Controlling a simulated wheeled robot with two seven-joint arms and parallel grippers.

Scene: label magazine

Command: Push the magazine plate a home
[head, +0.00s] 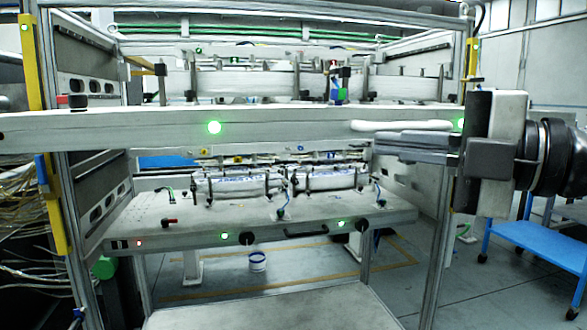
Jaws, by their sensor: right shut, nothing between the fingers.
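A long pale magazine plate (280,124) runs across the frame at upper level, its front edge towards me. It passes in front of the left post, so it stands out from the frame. A green light and a white bar-like handle (395,126) show on its front. A lower plate (180,224) carries two cylindrical units and has a dark handle. I cannot read which plate is a. My right gripper (378,144) comes in from the right, shut and empty, its fingers pointing left just below the white handle. I cannot tell whether it touches the plate. My left gripper is not in view.
Metal posts (441,230) and a yellow strip (50,190) bound the frame. Cables hang at the far left. A blue cart (535,238) stands at the right. A pale lower surface (270,308) lies at the bottom. Open floor shows between the frame and the cart.

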